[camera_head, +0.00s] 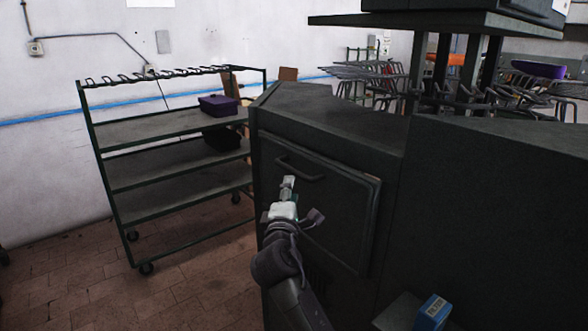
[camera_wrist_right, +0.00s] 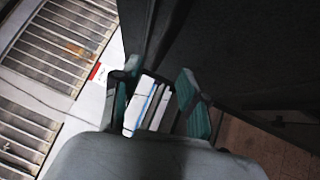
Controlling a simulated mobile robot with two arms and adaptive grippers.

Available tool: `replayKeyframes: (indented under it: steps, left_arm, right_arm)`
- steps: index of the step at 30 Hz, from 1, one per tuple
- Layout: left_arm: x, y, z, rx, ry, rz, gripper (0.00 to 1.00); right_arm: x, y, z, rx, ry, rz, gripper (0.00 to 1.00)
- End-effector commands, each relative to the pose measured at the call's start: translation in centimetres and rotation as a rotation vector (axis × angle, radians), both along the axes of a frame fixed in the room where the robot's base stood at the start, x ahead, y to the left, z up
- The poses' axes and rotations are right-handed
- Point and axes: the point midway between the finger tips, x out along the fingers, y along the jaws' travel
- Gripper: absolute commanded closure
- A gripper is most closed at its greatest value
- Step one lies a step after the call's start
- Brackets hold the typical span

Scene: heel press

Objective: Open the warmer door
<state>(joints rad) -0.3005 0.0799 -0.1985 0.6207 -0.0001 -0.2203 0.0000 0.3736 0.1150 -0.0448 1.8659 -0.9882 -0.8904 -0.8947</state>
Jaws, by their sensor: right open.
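The warmer is a dark grey cabinet, and its square door (camera_head: 345,215) faces me in the middle of the head view. The door looks shut. A dark bar handle (camera_head: 300,170) runs across the door's upper part. My right gripper (camera_head: 290,198) is in front of the door, just below the handle. It is open in the right wrist view (camera_wrist_right: 157,105), with green-padded fingers apart and no held object clear between them. Whether it touches the handle or door, I cannot tell. The handle is not clear in the wrist view. My left gripper is not in view.
A dark wheeled shelf rack (camera_head: 175,128) with purple (camera_head: 218,105) and black bins stands left of the cabinet. A blue box (camera_head: 433,312) sits at the lower right. Brick floor (camera_head: 190,300) is open in front of the rack. Metal racks stand behind the cabinet.

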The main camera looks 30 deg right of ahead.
Motion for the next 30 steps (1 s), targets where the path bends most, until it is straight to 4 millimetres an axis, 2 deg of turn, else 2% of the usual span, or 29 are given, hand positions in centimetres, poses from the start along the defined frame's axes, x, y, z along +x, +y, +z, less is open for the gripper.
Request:
replayKeyframes:
  steps: [1,6,12,18,26,30]
  left_arm:
    - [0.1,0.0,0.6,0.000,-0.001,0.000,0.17]
    - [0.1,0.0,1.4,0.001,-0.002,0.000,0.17]
    - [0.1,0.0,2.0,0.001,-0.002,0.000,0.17]
    - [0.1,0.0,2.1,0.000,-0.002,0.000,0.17]
    - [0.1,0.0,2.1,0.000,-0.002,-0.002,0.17]
    - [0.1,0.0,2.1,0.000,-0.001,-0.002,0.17]
  right_arm:
    - [0.9,-0.9,0.6,-0.002,0.001,-0.004,0.57]
    - [3.6,-3.1,1.0,-0.001,0.001,-0.002,0.57]
    - [5.9,-5.0,1.2,0.000,0.000,-0.001,0.57]
    - [6.8,-5.7,1.2,0.001,0.000,0.001,0.57]
    - [6.8,-5.8,1.1,0.001,0.000,0.001,0.57]
    - [6.8,-5.7,1.1,0.001,0.000,0.001,0.80]
